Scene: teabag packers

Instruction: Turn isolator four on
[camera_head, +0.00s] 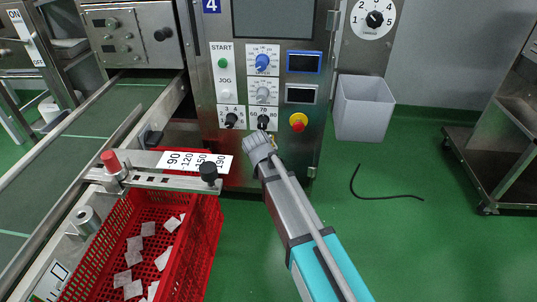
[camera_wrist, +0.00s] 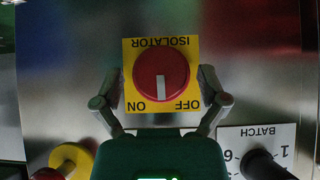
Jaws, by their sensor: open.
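The isolator is a round red knob (camera_wrist: 161,73) on a yellow plate (camera_wrist: 130,60) in the wrist view, where its lettering appears upside down. ON stands at the plate's lower left and OFF at its lower right. The knob's white mark points down, between the two words. My gripper (camera_wrist: 160,98) is open, with one finger on each side of the knob, over the plate's side edges. I cannot tell whether the fingers touch it. In the head view my gripper (camera_head: 260,144) is against the lower part of panel 4 (camera_head: 210,70) and hides the isolator.
A red and yellow stop button (camera_head: 298,122) and a BATCH dial (camera_wrist: 262,165) are close by. A red crate (camera_head: 205,225) of teabags stands at left under a metal rail. A grey bin (camera_head: 363,110) and a black cable (camera_head: 385,197) are at right, with open green floor.

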